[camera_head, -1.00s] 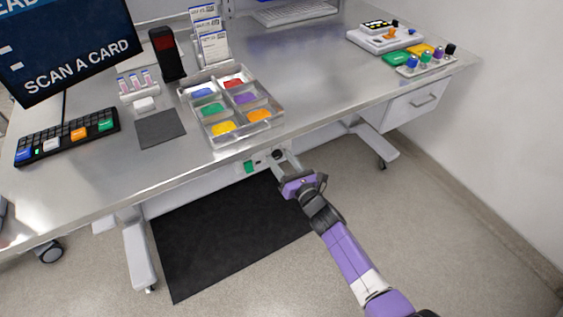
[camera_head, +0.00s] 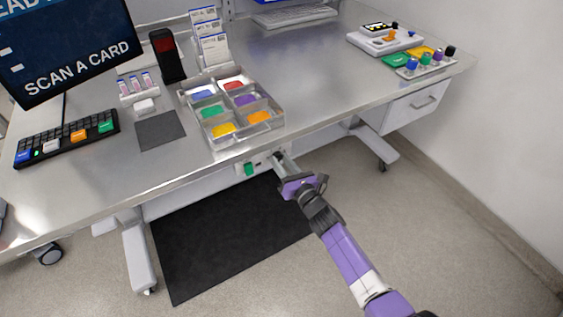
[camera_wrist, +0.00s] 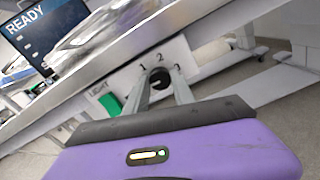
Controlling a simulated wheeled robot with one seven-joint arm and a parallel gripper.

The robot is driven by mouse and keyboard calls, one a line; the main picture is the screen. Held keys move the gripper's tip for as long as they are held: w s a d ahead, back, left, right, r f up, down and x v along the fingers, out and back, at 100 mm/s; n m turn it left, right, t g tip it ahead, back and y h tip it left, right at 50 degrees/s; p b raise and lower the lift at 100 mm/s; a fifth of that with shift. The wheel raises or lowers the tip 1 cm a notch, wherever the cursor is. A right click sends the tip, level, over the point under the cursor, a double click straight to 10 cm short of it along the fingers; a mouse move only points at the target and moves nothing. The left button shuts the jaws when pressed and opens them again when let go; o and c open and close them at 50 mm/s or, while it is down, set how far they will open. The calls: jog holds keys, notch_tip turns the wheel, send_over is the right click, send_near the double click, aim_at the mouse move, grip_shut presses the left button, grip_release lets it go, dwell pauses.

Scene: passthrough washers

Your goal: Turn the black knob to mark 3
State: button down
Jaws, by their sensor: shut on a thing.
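The black knob (camera_wrist: 159,79) sits on a white panel below the table's front edge, with marks 1, 2 and 3 printed around it in the wrist view. My gripper (camera_wrist: 160,84) has its two fingers on either side of the knob and is shut on it. In the head view my gripper (camera_head: 279,160) reaches up to the panel, and its fingers mostly hide the knob. Which mark the knob points to is too small to tell.
A green switch (camera_wrist: 110,104) labelled LIGHT is left of the knob on the same panel. The table edge (camera_wrist: 110,55) overhangs just above. A tray of coloured compartments (camera_head: 272,127) stands on the table above. A dark mat (camera_head: 215,255) lies on the floor below.

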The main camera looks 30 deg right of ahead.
jog(key=m, duration=0.4)
jog(key=shift+m, duration=0.4)
jog(key=m, duration=0.4)
jog(key=shift+m, duration=0.3)
jog(key=m, duration=0.4)
jog(key=shift+m+p, duration=0.3)
jog(key=m, duration=0.4)
jog(key=shift+m+p, duration=0.3)
jog(key=shift+p, duration=0.1)
jog(key=m+p, duration=0.1)
jog(key=m, duration=0.7)
jog(key=shift+p, duration=0.35)
jog(key=m+p, duration=0.1)
jog(key=m, duration=0.3)
jog(key=shift+f, duration=0.1)
jog(key=m, duration=0.4)
jog(key=shift+m, duration=0.3)
jog(key=shift+p, duration=0.3)
